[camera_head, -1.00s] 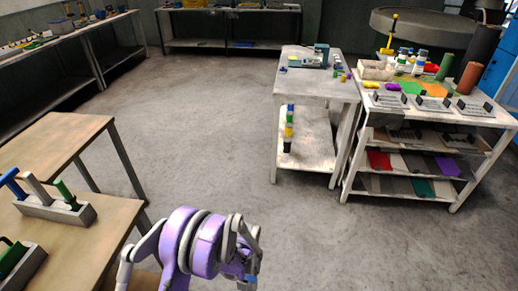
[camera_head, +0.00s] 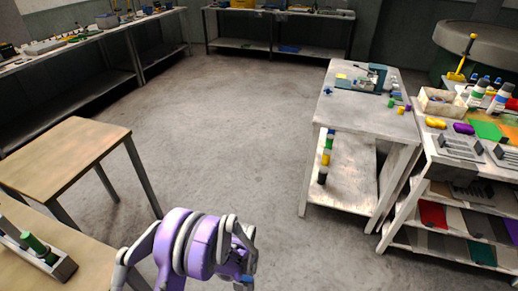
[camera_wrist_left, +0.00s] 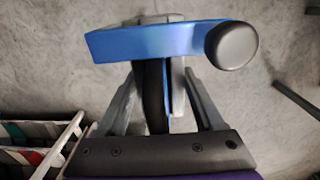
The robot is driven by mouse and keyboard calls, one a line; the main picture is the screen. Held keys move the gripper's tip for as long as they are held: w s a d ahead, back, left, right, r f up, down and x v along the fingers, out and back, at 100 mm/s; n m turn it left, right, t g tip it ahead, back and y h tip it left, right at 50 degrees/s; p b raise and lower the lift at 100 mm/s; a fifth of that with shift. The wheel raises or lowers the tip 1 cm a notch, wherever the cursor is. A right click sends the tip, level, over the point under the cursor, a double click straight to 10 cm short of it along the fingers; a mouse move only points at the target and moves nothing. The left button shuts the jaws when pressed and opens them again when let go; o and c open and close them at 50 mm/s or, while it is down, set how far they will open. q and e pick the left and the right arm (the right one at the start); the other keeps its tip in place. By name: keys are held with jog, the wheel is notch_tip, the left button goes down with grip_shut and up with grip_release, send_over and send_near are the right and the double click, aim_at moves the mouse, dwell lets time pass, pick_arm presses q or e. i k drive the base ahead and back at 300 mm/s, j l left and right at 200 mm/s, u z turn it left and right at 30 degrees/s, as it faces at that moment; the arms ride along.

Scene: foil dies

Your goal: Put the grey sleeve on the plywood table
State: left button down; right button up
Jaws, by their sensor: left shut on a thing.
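My left gripper (camera_head: 244,266) is at the bottom of the head view, low over the floor. In the left wrist view its fingers (camera_wrist_left: 164,80) are shut on a blue bar with a round grey end (camera_wrist_left: 231,45). The bar lies across the fingertips. I cannot tell a grey sleeve for certain; flat grey pieces (camera_head: 452,218) lie on the white rack's shelf at the right, well away from the gripper. A bare wood-topped table (camera_head: 70,155), perhaps the plywood one, stands at the left. My right gripper is out of view.
A nearer wooden table (camera_head: 100,240) at bottom left bears a tool holder with a green handle (camera_head: 35,245). A white table (camera_head: 345,110) with a teal device stands right of centre. Benches line the back and left. The middle floor (camera_head: 230,130) is clear.

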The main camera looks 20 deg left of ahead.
aim_at(70, 151)
jog(key=i+u, duration=0.3)
jog(key=i, duration=0.15)
jog(key=i+u, duration=0.75)
jog(key=i+l+u, duration=0.1)
jog(key=i+u, duration=0.3)
jog(key=i, duration=0.1)
